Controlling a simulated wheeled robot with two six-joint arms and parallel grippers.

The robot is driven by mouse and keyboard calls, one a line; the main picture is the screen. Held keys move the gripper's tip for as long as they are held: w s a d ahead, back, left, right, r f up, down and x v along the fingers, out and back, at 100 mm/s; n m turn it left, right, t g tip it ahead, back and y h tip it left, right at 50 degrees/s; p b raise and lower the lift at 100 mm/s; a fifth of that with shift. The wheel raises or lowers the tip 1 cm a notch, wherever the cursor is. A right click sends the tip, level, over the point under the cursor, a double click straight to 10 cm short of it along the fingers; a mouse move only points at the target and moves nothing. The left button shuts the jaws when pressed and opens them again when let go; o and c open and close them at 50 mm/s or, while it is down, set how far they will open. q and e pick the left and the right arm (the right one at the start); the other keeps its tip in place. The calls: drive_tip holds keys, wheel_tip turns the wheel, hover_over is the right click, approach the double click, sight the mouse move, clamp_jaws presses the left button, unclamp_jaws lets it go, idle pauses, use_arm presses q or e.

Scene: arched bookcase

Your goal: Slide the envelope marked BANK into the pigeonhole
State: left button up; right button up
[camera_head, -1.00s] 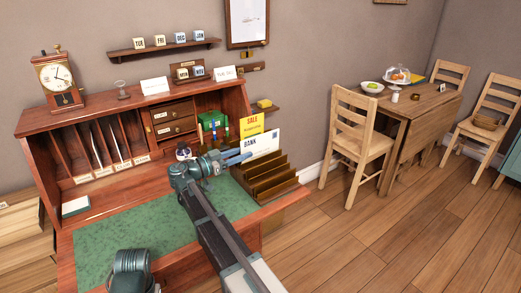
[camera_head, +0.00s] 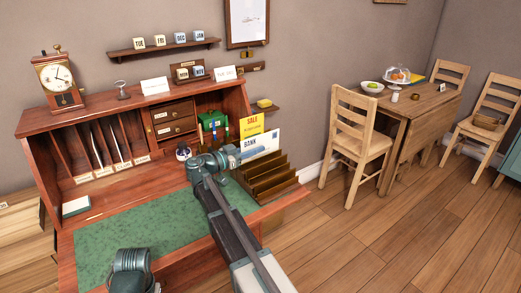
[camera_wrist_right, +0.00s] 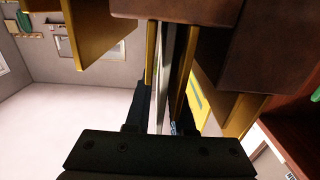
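The BANK envelope (camera_head: 262,140), white with dark lettering, stands in the stepped wooden letter rack (camera_head: 272,183) at the desk's right side. My right gripper (camera_head: 246,155) is at its left lower part. In the right wrist view, the envelope appears as a thin pale strip edge-on (camera_wrist_right: 165,75) between the dark fingers (camera_wrist_right: 160,105); they look apart, and firm contact cannot be made out. The labelled pigeonholes (camera_head: 108,145) are at the desk's left, some holding upright papers. Part of my left arm shows at the bottom; its gripper is out of view.
A yellow SALE envelope (camera_head: 250,126) stands just behind the BANK envelope. An ink bottle (camera_head: 183,152) and a green box (camera_head: 212,120) are left of the rack. The green desk mat (camera_head: 150,238) is mostly clear. A white block (camera_head: 76,206) lies at left.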

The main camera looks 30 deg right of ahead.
sight(255, 138)
clamp_jaws()
drive_tip(key=shift+r, duration=0.15)
wheel_tip(255, 138, up, 2)
drive_tip(key=shift+p, duration=1.15)
wheel_tip(255, 138, up, 2)
drive_tip(key=shift+p, duration=0.95)
drive_tip(key=s+d, duration=0.1)
drive_tip(key=s, duration=1.5)
drive_tip(key=shift+d+r+p, duration=0.35)
drive_tip(key=shift+r+p, duration=0.05)
